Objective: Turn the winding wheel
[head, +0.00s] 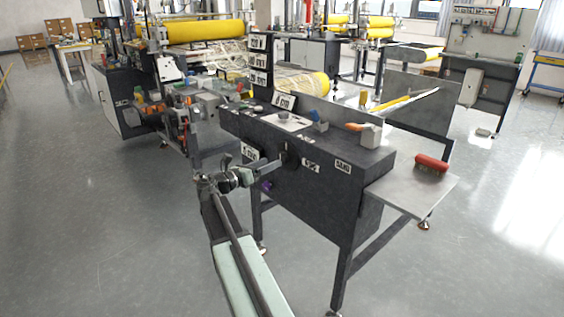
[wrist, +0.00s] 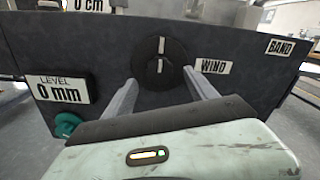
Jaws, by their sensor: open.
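The winding wheel (wrist: 160,62) is a black round dial with white marks, on the dark front panel beside the "WIND" label (wrist: 214,67). In the wrist view its white marks stand about upright. In the head view the wheel (head: 289,158) is small and partly behind my gripper. My gripper (wrist: 160,82) is open, its two grey fingers pointing at the panel, one at each lower side of the wheel. It also shows in the head view (head: 270,167), reaching to the panel from the left. Whether the fingers touch the wheel cannot be told.
A "LEVEL 0 mm" display (wrist: 60,89) and a teal knob (wrist: 66,125) are left of the wheel. A "BAND" label (wrist: 280,46) is to the right. A grey side shelf (head: 400,190) holds a red roll (head: 431,162). The floor in front is clear.

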